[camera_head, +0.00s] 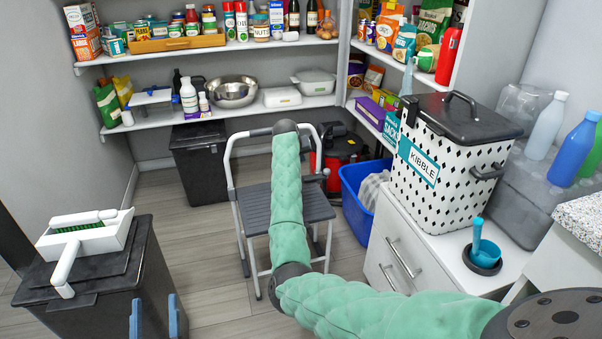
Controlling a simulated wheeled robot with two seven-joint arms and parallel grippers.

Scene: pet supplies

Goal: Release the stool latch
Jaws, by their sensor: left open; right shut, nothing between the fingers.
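The folding step stool (254,210) stands open on the floor in the middle, with a light grey tube frame and a dark ribbed step. My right arm, in a green sleeve, reaches in from the lower right and crosses in front of the stool, covering its middle. My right gripper does not show; it is hidden beyond the dark end of the sleeve. I cannot make out the latch. My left gripper (154,318) shows only as two blue fingertips at the bottom left, apart and empty, in front of the black bin and away from the stool.
A black bin (155,275) with a dustpan and brush (85,240) on it stands at left. A blue basket (357,210) and white drawers (400,262) with a kibble box (440,190) are at right. A dark bin (200,165) and shelves are behind. Floor left of the stool is clear.

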